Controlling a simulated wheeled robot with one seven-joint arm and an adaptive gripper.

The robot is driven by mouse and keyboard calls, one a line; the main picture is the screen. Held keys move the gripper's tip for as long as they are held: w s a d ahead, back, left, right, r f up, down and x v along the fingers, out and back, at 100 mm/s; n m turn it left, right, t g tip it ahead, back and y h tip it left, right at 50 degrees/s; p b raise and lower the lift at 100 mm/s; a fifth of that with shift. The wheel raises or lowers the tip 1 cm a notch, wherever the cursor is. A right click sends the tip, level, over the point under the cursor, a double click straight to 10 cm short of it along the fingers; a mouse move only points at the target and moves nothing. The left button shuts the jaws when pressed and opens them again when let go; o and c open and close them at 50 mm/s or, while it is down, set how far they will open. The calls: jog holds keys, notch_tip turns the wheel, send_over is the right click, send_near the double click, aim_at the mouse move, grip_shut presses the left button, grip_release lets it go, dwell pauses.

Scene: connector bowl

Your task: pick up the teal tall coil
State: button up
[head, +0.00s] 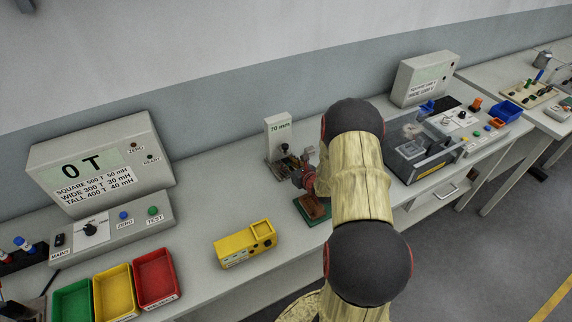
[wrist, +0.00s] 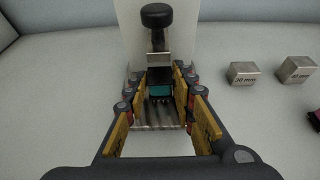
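The teal tall coil (wrist: 160,90) shows in the wrist view as a small teal patch under a dark and metal part, at the foot of a pale upright stand. Its top and sides are partly hidden. My gripper (wrist: 160,82) is open, with one yellow-padded finger on each side of the coil and a narrow gap seeming to show on each side. In the head view, my gripper (head: 301,170) is at the front of the white stand (head: 279,128) marked 70 mm. I cannot make out the coil there.
A black knob (wrist: 157,15) tops the plunger above the coil. Two metal gauge blocks (wrist: 243,73) (wrist: 297,69) lie to the right.

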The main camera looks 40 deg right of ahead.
grip_shut()
jog(key=shift+r, duration=0.4)
jog(key=shift+r+p, duration=0.35)
jog(key=shift+r, duration=0.05)
